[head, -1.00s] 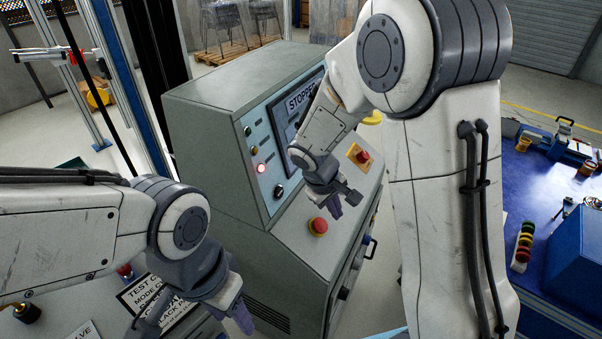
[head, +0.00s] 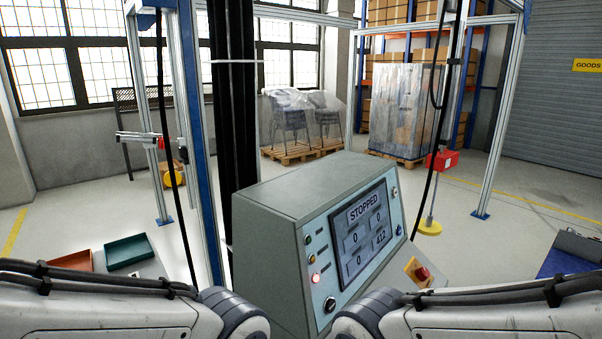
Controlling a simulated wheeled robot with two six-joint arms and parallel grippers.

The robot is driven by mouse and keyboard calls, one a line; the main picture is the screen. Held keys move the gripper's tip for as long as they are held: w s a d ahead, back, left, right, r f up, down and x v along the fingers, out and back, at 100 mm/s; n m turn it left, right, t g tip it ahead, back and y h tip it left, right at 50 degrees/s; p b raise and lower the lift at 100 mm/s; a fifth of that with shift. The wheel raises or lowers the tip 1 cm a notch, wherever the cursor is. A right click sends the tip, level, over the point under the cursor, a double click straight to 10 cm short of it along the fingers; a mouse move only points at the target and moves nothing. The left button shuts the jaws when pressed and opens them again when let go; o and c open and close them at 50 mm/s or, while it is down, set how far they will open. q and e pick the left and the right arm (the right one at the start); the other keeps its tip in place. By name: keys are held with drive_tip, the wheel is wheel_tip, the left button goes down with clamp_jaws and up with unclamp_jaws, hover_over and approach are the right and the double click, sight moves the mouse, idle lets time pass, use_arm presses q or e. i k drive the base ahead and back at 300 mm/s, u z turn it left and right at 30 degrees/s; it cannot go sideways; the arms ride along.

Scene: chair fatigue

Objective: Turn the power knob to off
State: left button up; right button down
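The grey control console (head: 280,198) stands in the middle of the head view. Its screen (head: 363,233) reads "STOPPED".
A frame post (head: 190,130) and black column stand at left. Red and green trays (head: 130,251) lie at left. Wrapped chairs (head: 297,120) stand on pallets behind. Open floor lies right of the console.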

sight(423, 273)
drive_tip(key=z, duration=0.6)
drive_tip(key=k, duration=0.5)
drive_tip(key=z, duration=1.45)
drive_tip(key=i, duration=1)
drive_tip(key=u, duration=2.65)
drive_tip(key=i, duration=0.35)
drive_tip(key=z, duration=0.05)
